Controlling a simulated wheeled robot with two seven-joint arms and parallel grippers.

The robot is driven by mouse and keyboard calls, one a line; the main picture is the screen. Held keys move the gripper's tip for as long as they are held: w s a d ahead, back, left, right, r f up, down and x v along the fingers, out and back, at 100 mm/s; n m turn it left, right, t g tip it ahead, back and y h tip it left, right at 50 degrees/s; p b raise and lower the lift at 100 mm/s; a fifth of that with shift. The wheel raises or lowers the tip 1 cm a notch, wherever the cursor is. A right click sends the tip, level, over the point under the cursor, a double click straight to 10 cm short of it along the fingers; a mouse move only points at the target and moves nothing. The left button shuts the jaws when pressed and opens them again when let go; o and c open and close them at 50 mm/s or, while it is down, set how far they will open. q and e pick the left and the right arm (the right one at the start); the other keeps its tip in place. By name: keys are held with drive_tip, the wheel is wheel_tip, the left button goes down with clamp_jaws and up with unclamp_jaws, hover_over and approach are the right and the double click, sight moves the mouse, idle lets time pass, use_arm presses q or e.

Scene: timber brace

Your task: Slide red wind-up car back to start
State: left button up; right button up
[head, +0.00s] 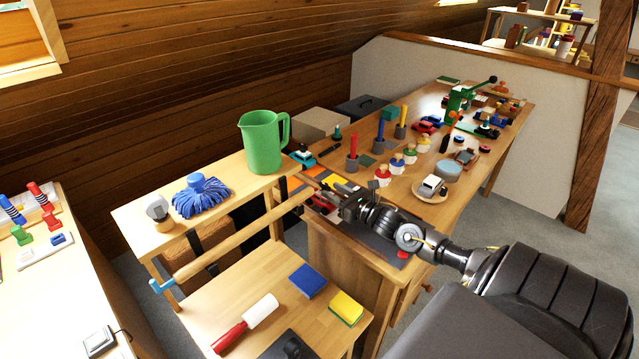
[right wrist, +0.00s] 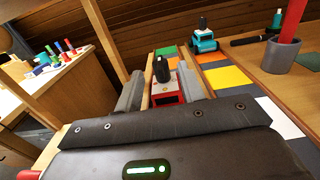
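The red wind-up car (right wrist: 166,91) sits in a narrow lane between thin wooden rails, with a black upright knob on top. In the right wrist view it is between the two grey fingers of my right gripper (right wrist: 160,90). The fingers are spread, with a gap showing on the car's left; the right finger is close to the car, and contact is not clear. In the head view my right gripper (head: 335,203) is low over the near end of the workbench, largely covering the car. My left gripper is not seen.
Coloured squares, including a yellow one (right wrist: 228,77), lie beside and beyond the red car. A grey holder (right wrist: 289,72) with a red stick stands to the right.

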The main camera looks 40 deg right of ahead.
sight(322, 185)
drive_tip(key=w, duration=0.6)
drive_tip(key=shift+w+a+p, duration=0.25)
drive_tip(key=shift+w+p, duration=0.05)
clamp_jaws()
